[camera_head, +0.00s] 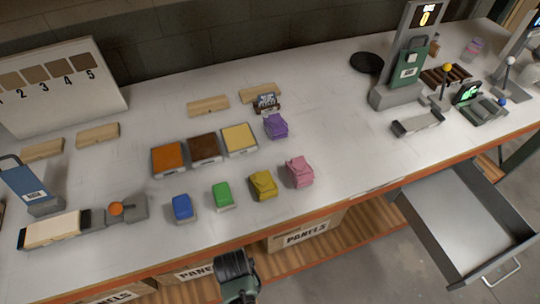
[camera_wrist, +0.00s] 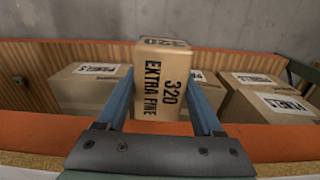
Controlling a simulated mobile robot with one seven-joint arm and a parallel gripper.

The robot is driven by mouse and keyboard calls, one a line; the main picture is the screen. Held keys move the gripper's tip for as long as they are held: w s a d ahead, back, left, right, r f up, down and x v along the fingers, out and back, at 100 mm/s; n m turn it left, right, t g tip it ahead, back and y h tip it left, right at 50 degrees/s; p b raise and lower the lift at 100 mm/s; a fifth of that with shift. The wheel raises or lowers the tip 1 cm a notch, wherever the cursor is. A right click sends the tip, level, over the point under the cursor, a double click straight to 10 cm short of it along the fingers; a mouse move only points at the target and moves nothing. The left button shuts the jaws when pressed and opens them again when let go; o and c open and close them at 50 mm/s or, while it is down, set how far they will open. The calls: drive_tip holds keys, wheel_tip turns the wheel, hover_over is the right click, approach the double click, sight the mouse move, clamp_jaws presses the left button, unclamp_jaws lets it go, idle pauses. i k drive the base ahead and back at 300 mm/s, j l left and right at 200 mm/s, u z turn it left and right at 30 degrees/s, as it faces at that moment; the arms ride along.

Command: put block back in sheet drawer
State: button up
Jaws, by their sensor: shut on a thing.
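The block (camera_wrist: 162,85) is a tan sanding block printed "320 EXTRA FINE". In the wrist view it stands between the two blue fingers of my gripper (camera_wrist: 163,100), which is shut on it. In the head view my gripper (camera_head: 237,272) is at the bottom centre, in front of the bench's front edge; the block cannot be made out there. The sheet drawer (camera_head: 452,203) is a grey metal drawer pulled out below the bench at the right of the head view. Its visible floor looks empty. My gripper is well to its left.
Cardboard boxes marked "PANELS" (camera_head: 305,236) stand on the shelf under the bench, close to my gripper. On the bench (camera_head: 340,130) are several coloured blocks, paint-like square panels, wooden pieces and devices. The floor (camera_head: 375,275) between my gripper and the drawer looks clear.

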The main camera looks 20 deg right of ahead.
sight(451, 214)
drive_tip(key=i+l, duration=0.1)
drive_tip(key=l, duration=4)
